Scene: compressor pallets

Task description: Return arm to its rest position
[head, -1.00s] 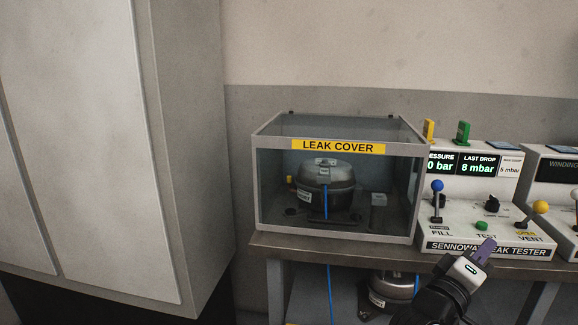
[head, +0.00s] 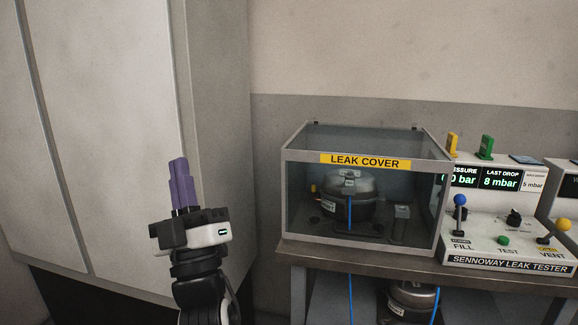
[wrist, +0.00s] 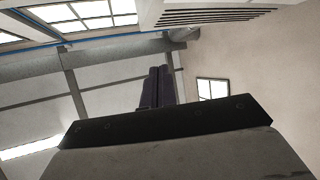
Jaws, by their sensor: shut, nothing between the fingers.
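My gripper (head: 181,183) has purple fingers that point up, in front of the pale cabinet at the left of the head view. The fingers are together and hold nothing. In the wrist view the gripper (wrist: 157,86) shows dark fingers side by side, aimed up toward the ceiling and windows. My gripper is apart from the bench and everything on it.
A pale cabinet (head: 105,120) stands behind my gripper. To the right, a clear leak cover (head: 365,162) encloses a compressor (head: 350,200) on a bench (head: 390,263). The leak tester (head: 508,264) stands right of it. Another compressor (head: 408,302) is below.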

